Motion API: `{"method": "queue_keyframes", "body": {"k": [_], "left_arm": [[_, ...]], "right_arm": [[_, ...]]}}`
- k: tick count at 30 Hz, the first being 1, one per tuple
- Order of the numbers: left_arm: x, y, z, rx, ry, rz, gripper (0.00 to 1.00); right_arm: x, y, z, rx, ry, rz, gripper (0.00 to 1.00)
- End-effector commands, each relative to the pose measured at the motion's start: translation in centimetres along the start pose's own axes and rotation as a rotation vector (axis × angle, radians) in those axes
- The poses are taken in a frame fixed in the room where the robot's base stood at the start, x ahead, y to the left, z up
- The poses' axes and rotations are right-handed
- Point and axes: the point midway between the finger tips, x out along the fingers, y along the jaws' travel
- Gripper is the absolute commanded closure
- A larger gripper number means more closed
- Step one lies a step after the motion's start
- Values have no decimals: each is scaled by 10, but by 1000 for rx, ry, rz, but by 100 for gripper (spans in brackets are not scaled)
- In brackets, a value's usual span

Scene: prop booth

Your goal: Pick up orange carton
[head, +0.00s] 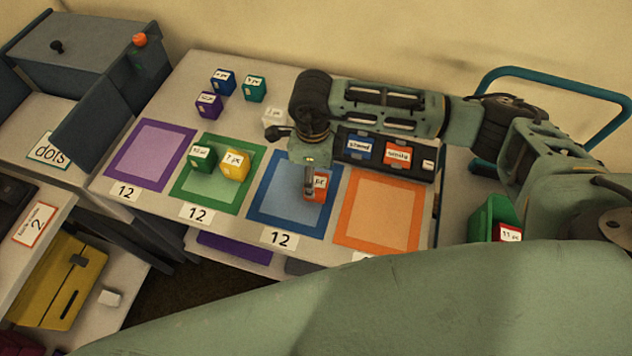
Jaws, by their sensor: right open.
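The orange carton (321,183) with a white label stands on the blue-framed square (268,222) of the table. My right gripper (308,190) points down right at the carton and hides its left part. Its jaws are open; I cannot tell whether a finger touches the carton. My left gripper is out of view.
A green carton (203,158) and a yellow carton (235,165) stand on the green-framed square (180,188). Blue (222,82), teal (254,88) and purple (208,104) cartons stand behind. The purple-framed (153,152) and orange-framed (380,215) squares are empty. A dark labelled panel (385,174) lies behind.

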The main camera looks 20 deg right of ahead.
Motion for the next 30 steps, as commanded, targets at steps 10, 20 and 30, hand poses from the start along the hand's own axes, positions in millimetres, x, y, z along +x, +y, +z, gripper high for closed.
{"method": "queue_keyframes", "body": {"k": [10, 20, 30], "left_arm": [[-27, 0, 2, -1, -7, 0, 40], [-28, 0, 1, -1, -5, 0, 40], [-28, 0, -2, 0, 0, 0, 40]], "right_arm": [[44, -1, -5, 1, -2, 6, 36], [62, -1, -4, -1, -6, 4, 36], [61, -1, -4, 0, -6, 5, 60]]}}
